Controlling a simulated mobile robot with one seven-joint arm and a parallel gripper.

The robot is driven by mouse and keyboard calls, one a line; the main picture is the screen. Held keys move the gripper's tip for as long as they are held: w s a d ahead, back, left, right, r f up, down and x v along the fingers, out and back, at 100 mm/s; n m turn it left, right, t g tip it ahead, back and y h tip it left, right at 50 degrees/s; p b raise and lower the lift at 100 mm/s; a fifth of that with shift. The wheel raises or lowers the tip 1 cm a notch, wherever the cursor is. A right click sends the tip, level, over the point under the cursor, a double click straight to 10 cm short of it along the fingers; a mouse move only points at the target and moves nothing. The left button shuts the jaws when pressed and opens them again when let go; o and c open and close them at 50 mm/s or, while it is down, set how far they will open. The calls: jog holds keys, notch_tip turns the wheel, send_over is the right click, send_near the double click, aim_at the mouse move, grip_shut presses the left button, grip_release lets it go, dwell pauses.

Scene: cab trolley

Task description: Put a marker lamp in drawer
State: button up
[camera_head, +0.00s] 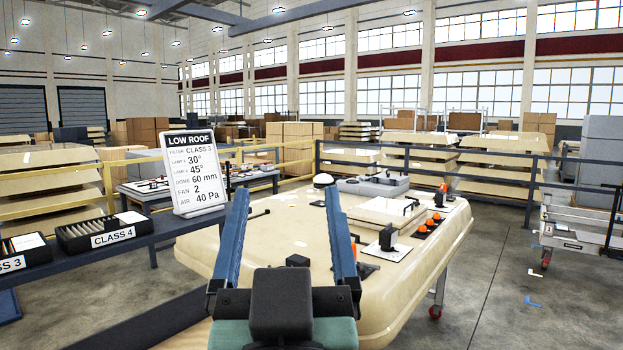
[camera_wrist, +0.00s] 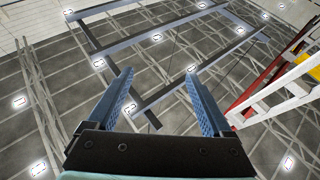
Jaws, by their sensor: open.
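My gripper (camera_head: 286,232) is open and empty, its two blue fingers pointing up and spread apart in front of the cream roof panel (camera_head: 400,300). It also shows in the wrist view (camera_wrist: 160,95) with nothing between the fingers. Several small orange lamps (camera_head: 433,222) sit at the right side of the roof panel, to the right of my gripper and apart from it; I take them for the marker lamps, but they are small. I cannot make out a drawer in either view.
A LOW ROOF sign (camera_head: 193,172) stands on the dark bench at left, near a CLASS 4 tray (camera_head: 98,232). A cart (camera_head: 580,240) stands at right. Yellow and dark railings run behind. The wrist view shows ceiling beams (camera_wrist: 150,40) and a ladder-like frame (camera_wrist: 275,90).

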jog(key=s+d+r+t+h, duration=0.1)
jog(key=s+d+r+t, duration=0.1)
jog(key=s+r+t, duration=0.2)
jog(key=s+r, duration=0.3)
jog(key=r, duration=0.2)
jog(key=shift+r+m, duration=0.25)
jog(key=shift+m, duration=0.15)
jog(key=shift+d+r, duration=0.1)
jog(key=shift+r, duration=0.1)
